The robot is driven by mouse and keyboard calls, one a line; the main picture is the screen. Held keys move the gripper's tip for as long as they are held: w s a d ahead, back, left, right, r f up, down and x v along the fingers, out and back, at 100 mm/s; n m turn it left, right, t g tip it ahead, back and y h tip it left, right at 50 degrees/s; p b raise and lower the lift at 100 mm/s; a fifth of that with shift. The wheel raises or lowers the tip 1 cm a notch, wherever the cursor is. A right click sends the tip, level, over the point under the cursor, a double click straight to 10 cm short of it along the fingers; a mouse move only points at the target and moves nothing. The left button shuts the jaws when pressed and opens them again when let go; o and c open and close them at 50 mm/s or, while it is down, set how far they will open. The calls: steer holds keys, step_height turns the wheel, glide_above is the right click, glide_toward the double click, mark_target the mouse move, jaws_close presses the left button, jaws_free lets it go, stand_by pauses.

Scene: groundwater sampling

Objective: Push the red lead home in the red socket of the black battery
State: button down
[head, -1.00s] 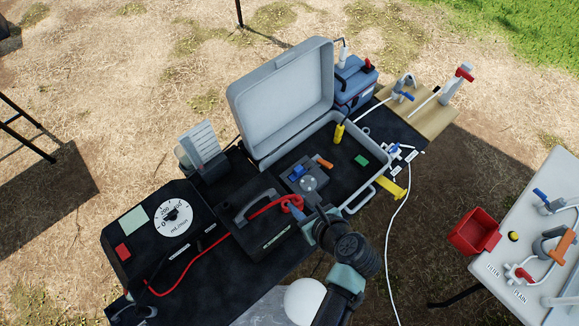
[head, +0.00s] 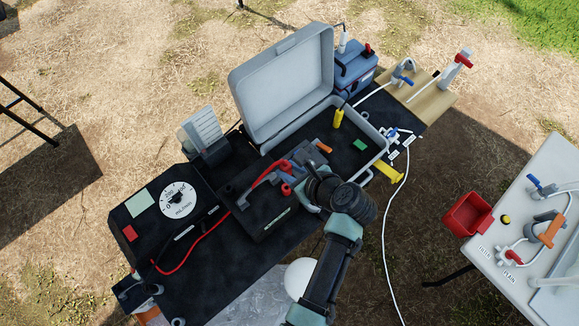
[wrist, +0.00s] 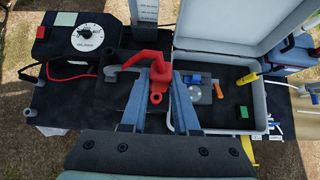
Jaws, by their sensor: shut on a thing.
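The black battery (head: 268,222) lies on the dark mat, with its grey handle on top; it also shows in the wrist view (wrist: 118,112). My gripper (wrist: 161,72) is shut on the plug of the red lead (wrist: 158,72), above the battery's right part. In the head view my gripper (head: 292,168) partly hides the plug. A red ring-shaped piece (wrist: 156,98), seemingly the red socket, shows between my fingers just below the plug in the picture; it also shows in the head view (head: 286,189). I cannot tell whether plug and socket touch.
The open grey case (head: 283,85) stands right behind the battery, holding a grey device, a yellow bottle (head: 338,118) and a green block. The dial box (head: 165,215) is on the left. The red cable (head: 195,250) runs left along the mat.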

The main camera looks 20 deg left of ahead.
steer(key=shift+f+b, duration=1.45)
steer(key=shift+f, duration=1.05)
steer(key=shift+p, duration=0.95)
steer(key=shift+f+b, duration=1.45)
steer(key=shift+f, duration=0.7)
steer(key=c, duration=0.6)
jaws_free()
steer(key=shift+d, duration=0.1)
steer(key=b+v, duration=0.1)
steer(key=v, duration=1.2)
steer(key=shift+b, duration=0.4)
